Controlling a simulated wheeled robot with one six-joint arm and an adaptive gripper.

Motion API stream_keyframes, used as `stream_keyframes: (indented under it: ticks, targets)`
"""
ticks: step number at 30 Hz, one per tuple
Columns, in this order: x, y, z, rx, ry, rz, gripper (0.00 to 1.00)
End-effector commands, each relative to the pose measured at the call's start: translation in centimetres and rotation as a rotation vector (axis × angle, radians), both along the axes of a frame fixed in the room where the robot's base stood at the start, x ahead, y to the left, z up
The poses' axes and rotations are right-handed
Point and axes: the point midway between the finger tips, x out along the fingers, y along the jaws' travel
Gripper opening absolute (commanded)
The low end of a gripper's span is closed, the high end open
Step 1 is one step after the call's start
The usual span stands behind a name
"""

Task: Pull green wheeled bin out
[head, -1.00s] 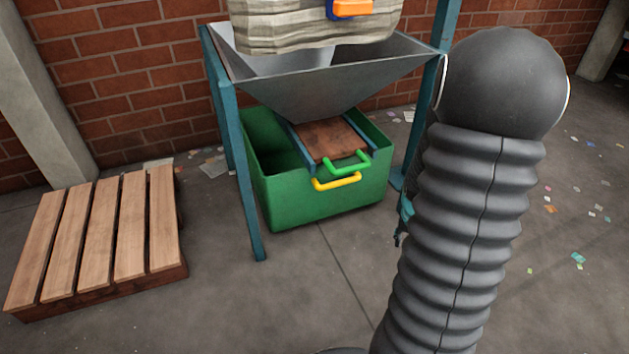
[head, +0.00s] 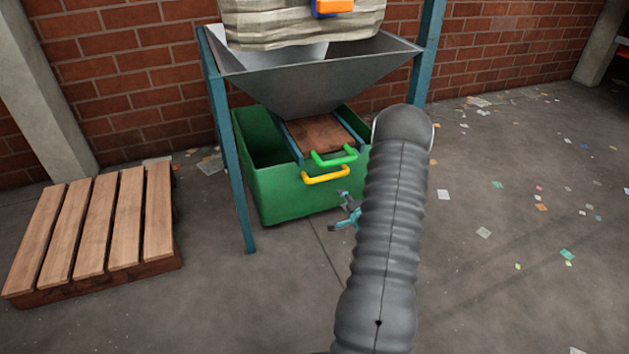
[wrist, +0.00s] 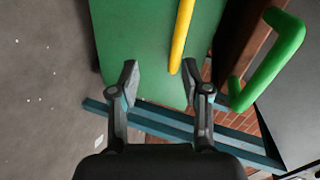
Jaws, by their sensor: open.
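The green bin (head: 285,197) stands on the floor under a metal hopper, its left end open on top. A yellow handle (head: 326,177) is on its front; wheels do not show. My gripper (head: 347,213) is just right of and below this handle, partly behind my arm. In the wrist view, my gripper (wrist: 166,80) is open and empty. The green bin front (wrist: 143,38) lies ahead, and the yellow handle's end (wrist: 181,35) shows between the fingertips; I cannot tell the remaining gap.
A brown board (head: 318,133) with a separate green handle (head: 334,157) sits above the bin; this handle is close right of my fingers in the wrist view (wrist: 272,65). Teal legs (head: 231,165) flank the bin. A wooden pallet (head: 101,228) lies left. The front floor is clear.

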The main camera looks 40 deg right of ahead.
Motion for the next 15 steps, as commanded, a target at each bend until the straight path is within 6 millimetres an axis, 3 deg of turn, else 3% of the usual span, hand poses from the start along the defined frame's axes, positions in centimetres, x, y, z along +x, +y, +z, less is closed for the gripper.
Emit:
stream_keyframes:
  ticks: [4,11,15]
  targets:
    - [0.7,0.5,2.1,0.099,-0.124,-0.013,0.47]
    - [1.9,0.4,1.9,0.136,-0.135,-0.019,0.47]
    - [3.9,-0.1,1.4,0.135,-0.134,-0.02,0.47]
